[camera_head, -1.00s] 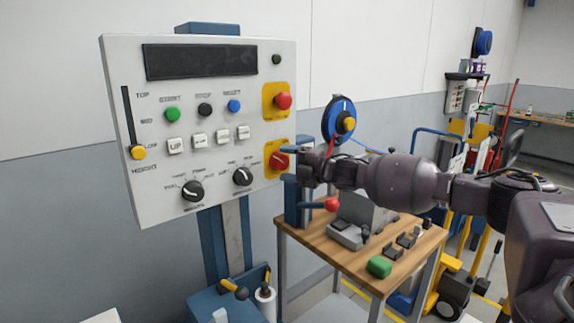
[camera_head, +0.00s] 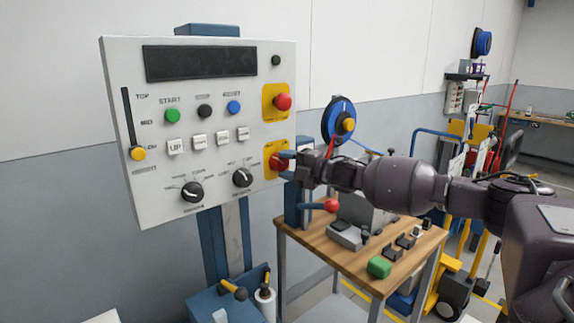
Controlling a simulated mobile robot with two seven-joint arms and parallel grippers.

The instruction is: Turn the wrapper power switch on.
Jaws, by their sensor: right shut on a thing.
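The wrapper control panel (camera_head: 220,75) is a white box on a blue post. Its power switch (camera_head: 275,161) is a red rotary knob on a yellow plate at the panel's lower right. My right gripper (camera_head: 287,163) reaches in from the right and is shut on the red knob, with its fingers covering the right part of it. The knob's exact angle is partly hidden by the fingers. My left gripper is not in view.
A red emergency button (camera_head: 283,101) on a yellow plate sits just above the switch. Black dials (camera_head: 192,192) and buttons lie to the left. A wooden workbench (camera_head: 345,262) with tools stands below my right arm.

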